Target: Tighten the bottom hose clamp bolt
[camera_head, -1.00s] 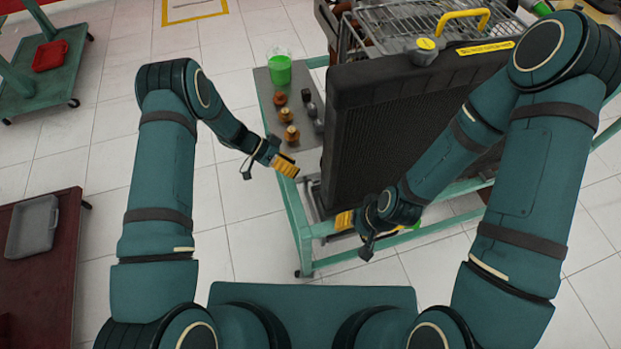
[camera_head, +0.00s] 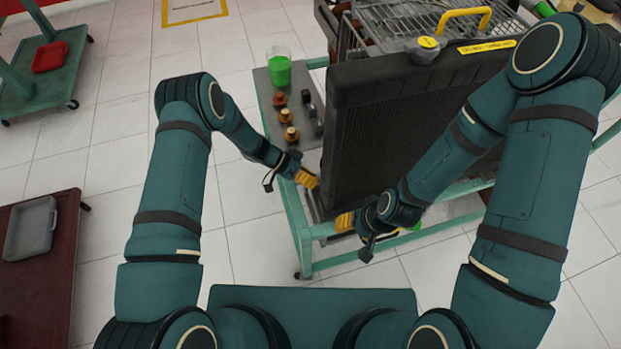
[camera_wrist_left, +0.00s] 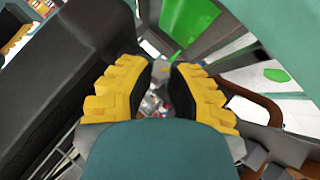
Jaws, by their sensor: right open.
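The hose clamp bolt cannot be made out in the head view. The black radiator (camera_head: 375,140) stands upright on the green cart (camera_head: 305,245). My left gripper (camera_head: 309,179) is beside the radiator's left edge, low down. In the left wrist view my left gripper's yellow fingers (camera_wrist_left: 158,95) are apart, with a small grey part (camera_wrist_left: 161,72) seen between or beyond their tips; I cannot tell if they touch it. A brown curved hose or pipe (camera_wrist_left: 262,104) is to their right. My right gripper (camera_head: 345,221) is open near the radiator's lower front.
A beaker of green liquid (camera_head: 279,70) and several brown and grey caps (camera_head: 290,134) stand on the cart's grey shelf. A wire basket (camera_head: 400,30) lies behind the radiator. A red-brown table (camera_head: 45,290) with a grey tray (camera_head: 31,228) is at left. The floor between is clear.

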